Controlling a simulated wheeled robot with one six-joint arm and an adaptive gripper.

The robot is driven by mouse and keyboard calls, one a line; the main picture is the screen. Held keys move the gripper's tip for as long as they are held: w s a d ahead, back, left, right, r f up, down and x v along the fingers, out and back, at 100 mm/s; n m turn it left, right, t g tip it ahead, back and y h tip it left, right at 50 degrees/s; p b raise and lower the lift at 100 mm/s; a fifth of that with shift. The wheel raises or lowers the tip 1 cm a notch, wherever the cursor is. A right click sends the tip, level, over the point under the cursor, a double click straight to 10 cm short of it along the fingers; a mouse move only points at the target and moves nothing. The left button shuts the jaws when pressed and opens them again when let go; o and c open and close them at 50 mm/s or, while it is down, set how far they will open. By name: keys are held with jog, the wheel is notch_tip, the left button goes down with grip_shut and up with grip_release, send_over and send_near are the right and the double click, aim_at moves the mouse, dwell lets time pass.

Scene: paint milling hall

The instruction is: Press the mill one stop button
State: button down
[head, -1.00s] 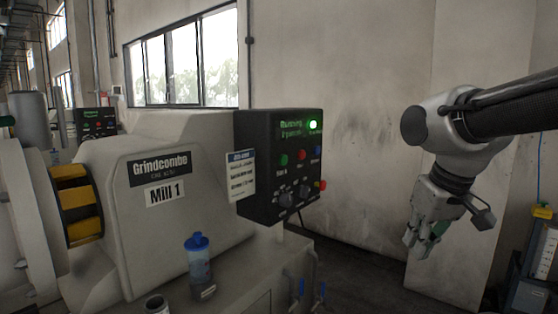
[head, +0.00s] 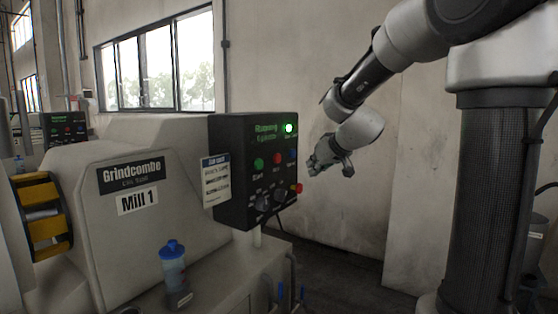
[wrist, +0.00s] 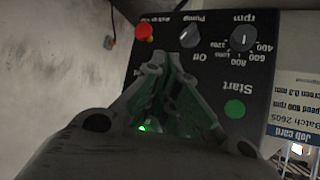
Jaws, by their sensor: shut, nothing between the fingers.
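The dark control box (head: 228,130) of Mill 1 has a row of buttons: green start (head: 259,164), red (head: 278,159) and blue (head: 292,155). The red one sits where a stop button would; its label is too small to read. A red knob (head: 297,188) is at the lower right; it also shows in the wrist view (wrist: 144,32). My gripper (head: 312,168) is shut and empty, just right of the box, pointing at its face. In the wrist view the gripper (wrist: 178,62) hides the red and blue buttons; green start (wrist: 235,109) shows beside it. Contact cannot be told.
A green lamp (head: 289,128) is lit beside a running display. Two black dials (head: 263,203) sit below the buttons. A blue-capped bottle (head: 173,268) stands on the mill base. A job card (head: 216,180) hangs at the box's left. Another panel (head: 64,127) stands farther back.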

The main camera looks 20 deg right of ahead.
aim_at(278, 158)
jog(key=shift+d+n, duration=0.1)
jog(key=shift+n, duration=0.2)
jog(key=w+a, duration=0.5)
jog(key=w, duration=0.1)
jog(key=shift+w+a, duration=0.3)
jog(key=shift+w, duration=0.1)
jog(key=shift+w+a, duration=0.1)
dwell(1.4)
jog(key=shift+w+a, duration=0.2)
jog(key=shift+w+a, duration=0.25)
jog(key=shift+w, duration=0.15)
dwell(0.8)
jog(key=shift+s+d, duration=0.55)
jog(key=shift+s, duration=0.15)
